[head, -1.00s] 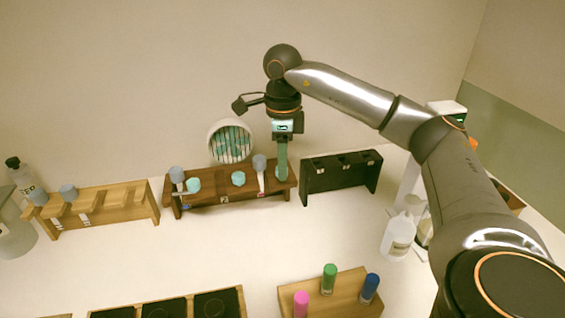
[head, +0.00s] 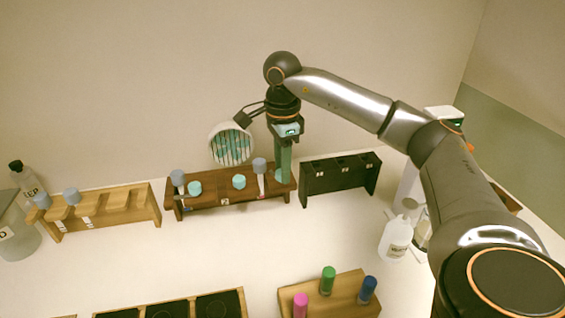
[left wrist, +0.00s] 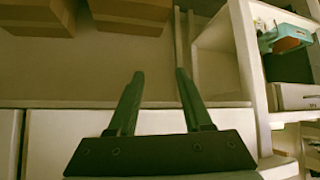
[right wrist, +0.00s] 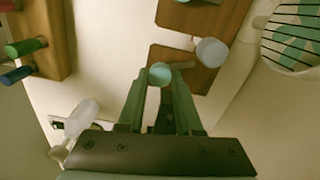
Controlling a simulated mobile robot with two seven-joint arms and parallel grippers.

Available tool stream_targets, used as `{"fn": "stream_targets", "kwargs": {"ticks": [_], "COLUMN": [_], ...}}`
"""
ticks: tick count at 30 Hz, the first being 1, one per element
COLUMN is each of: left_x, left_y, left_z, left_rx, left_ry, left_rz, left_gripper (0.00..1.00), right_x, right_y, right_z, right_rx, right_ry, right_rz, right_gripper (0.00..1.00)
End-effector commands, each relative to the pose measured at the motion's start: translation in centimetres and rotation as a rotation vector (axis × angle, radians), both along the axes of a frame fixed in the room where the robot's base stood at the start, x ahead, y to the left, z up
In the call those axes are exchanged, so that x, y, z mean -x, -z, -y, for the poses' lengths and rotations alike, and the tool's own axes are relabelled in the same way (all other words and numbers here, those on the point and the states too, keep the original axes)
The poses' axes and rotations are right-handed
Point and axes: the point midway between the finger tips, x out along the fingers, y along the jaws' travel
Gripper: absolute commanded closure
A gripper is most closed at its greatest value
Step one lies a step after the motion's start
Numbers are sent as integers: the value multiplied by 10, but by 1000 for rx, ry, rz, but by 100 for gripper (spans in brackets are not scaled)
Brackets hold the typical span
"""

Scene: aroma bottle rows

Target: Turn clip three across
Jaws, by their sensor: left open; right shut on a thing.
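A dark brown rack (head: 225,198) stands against the back wall with grey-blue caps (head: 260,165) and teal caps (head: 239,181) along it. A thin pale strip (head: 262,185) shows below the right grey-blue cap; I cannot tell whether it is a clip. My right gripper (head: 283,176) points down at the rack's right end. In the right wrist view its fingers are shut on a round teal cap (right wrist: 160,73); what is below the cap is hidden. A grey-blue cap (right wrist: 212,51) stands close beside it. My left gripper (left wrist: 157,75) is open and empty, away from the rack.
A black rack (head: 340,175) stands just right of the brown one, a light wooden rack (head: 105,212) to the left. A round striped holder (head: 232,145) is behind. A white bottle (head: 396,240) and a wooden block with coloured caps (head: 345,300) are nearer. The counter's middle is clear.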

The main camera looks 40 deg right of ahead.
Motion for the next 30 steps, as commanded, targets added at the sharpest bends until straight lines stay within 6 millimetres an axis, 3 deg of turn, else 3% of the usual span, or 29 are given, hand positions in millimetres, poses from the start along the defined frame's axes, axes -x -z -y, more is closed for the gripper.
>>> {"fn": "stream_targets", "kwargs": {"ticks": [30], "left_x": [0], "left_y": [-24], "left_z": [0], "left_rx": [0], "left_ry": [0], "left_rz": [0], "left_gripper": [50], "right_x": [-1], "right_y": [-1], "right_z": [-1], "right_rx": [-2], "right_ry": [-943], "right_rz": [2], "right_gripper": [100]}}
